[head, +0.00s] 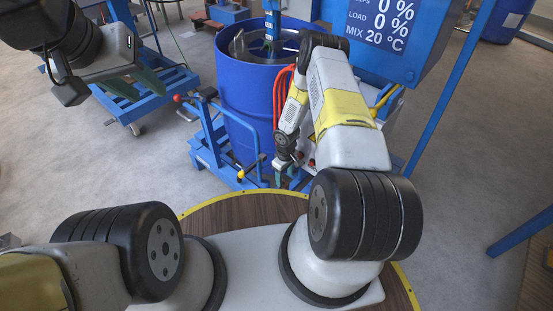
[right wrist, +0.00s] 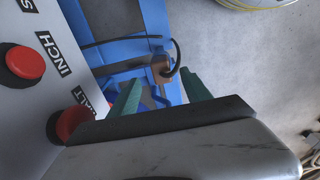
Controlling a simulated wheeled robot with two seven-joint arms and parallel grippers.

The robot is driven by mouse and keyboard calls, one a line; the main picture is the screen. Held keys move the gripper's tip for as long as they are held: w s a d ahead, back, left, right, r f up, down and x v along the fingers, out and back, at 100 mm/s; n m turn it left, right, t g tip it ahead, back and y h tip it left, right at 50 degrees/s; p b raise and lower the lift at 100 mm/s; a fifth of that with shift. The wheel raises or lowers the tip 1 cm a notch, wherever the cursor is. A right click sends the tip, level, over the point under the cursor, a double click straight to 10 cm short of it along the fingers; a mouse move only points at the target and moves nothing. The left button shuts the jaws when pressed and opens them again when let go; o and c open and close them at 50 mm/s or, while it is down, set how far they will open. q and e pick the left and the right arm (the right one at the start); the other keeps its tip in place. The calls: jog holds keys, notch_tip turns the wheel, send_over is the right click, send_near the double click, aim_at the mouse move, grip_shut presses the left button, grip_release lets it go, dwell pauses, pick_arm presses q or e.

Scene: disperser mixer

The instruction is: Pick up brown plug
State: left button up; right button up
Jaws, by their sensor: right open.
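The brown plug (right wrist: 161,70) shows in the right wrist view as a small brown block by the blue frame, with a black cable curving from it. My right gripper (right wrist: 162,79) is open. Its two green fingers stand on either side of the plug in this view, with visible gaps; whether the plug is fully between them in depth I cannot tell. In the head view my right gripper (head: 284,166) is low beside the blue drum, and the plug cannot be made out. My left gripper (head: 134,86) is at the upper left, away from the plug, its green fingers seen edge-on.
A grey panel (right wrist: 62,92) with red buttons (right wrist: 25,63) lies close left of the right fingers. The blue drum (head: 248,95), red hose (head: 280,90) and blue mixer display box (head: 400,40) stand near my right arm.

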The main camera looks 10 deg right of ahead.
aim_at(284, 183)
jog(key=f, duration=0.6)
jog(key=shift+a+f, duration=0.2)
jog(key=shift+f, duration=0.1)
jog(key=shift+w, duration=0.1)
grip_shut()
